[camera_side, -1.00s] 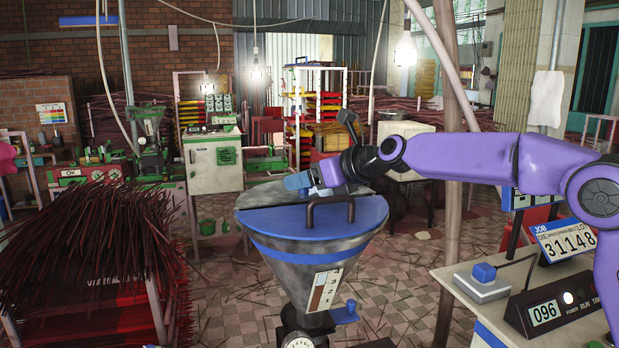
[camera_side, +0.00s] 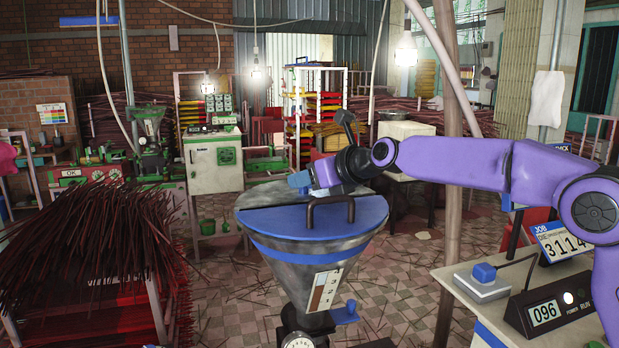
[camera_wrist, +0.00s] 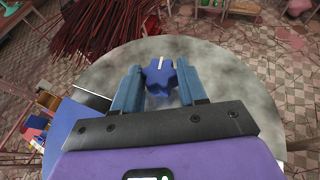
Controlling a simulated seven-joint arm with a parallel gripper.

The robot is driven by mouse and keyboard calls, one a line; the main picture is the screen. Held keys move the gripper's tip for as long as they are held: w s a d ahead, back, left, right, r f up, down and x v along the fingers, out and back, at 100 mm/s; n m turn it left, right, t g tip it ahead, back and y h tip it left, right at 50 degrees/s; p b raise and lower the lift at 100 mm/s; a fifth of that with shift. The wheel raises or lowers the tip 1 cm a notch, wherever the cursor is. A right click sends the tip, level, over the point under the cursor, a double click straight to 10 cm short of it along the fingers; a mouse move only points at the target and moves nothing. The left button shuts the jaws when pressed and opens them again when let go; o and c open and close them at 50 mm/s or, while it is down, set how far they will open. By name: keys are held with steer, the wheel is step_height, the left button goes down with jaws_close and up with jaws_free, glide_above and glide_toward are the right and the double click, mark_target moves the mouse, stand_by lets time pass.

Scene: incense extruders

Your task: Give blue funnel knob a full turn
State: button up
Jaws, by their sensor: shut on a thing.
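The funnel (camera_side: 310,260) is a grey metal cone with a blue band and a blue lid (camera_side: 345,212) that carries a dark arched handle (camera_side: 330,200). The blue knob (camera_wrist: 161,76) is lobed with a white mark pointing to the top of the wrist view, and it sits over the grey funnel top (camera_wrist: 225,85). My gripper (camera_wrist: 160,88) has its two blue fingers on either side of the knob, shut on it. In the side view my gripper (camera_side: 300,181) is at the far rim of the funnel, and the knob is hard to make out there.
A large heap of dark red sticks (camera_side: 90,240) is at the left. Tiled floor with scattered sticks lies between.

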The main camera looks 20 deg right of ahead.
stand_by(0.6)
steer(key=o, duration=1.1)
steer(key=shift+c, duration=0.2)
steer(key=shift+s, duration=0.1)
steer(key=v, duration=1.7)
steer(key=shift+s, duration=0.25)
steer(key=shift+a, duration=0.1)
